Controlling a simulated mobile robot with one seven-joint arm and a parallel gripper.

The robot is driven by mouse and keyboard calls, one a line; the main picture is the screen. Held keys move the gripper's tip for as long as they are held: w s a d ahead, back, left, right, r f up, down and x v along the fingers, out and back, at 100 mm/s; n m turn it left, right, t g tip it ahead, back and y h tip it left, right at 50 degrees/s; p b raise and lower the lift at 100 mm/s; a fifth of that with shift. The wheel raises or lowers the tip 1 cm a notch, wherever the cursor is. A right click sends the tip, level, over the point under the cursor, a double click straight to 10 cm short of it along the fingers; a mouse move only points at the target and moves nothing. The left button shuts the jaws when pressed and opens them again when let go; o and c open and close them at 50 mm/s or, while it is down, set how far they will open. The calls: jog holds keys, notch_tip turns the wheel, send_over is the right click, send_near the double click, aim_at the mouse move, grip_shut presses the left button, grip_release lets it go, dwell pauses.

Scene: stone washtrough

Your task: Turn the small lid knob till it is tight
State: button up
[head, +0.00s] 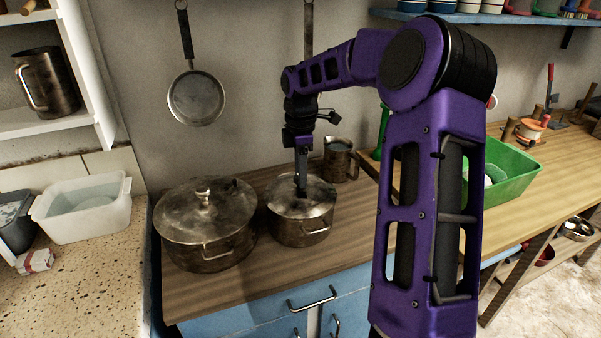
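A smaller metal pot (300,230) with a lid (284,202) stands on the wooden counter. My gripper (301,192) points straight down at the middle of this lid, where a knob would be. The knob is hidden behind the gripper, and I cannot tell whether the fingers are open or closed on it. A larger metal pot (208,255) stands to the left, its lid (180,215) on and its knob (204,191) in plain view.
A metal jug (338,160) stands just behind the smaller pot. A white tub (85,222) is at the left and a green tub (515,165) at the right. A pan (196,97) hangs on the wall. The counter front (265,285) is bare.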

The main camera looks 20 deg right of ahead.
grip_shut()
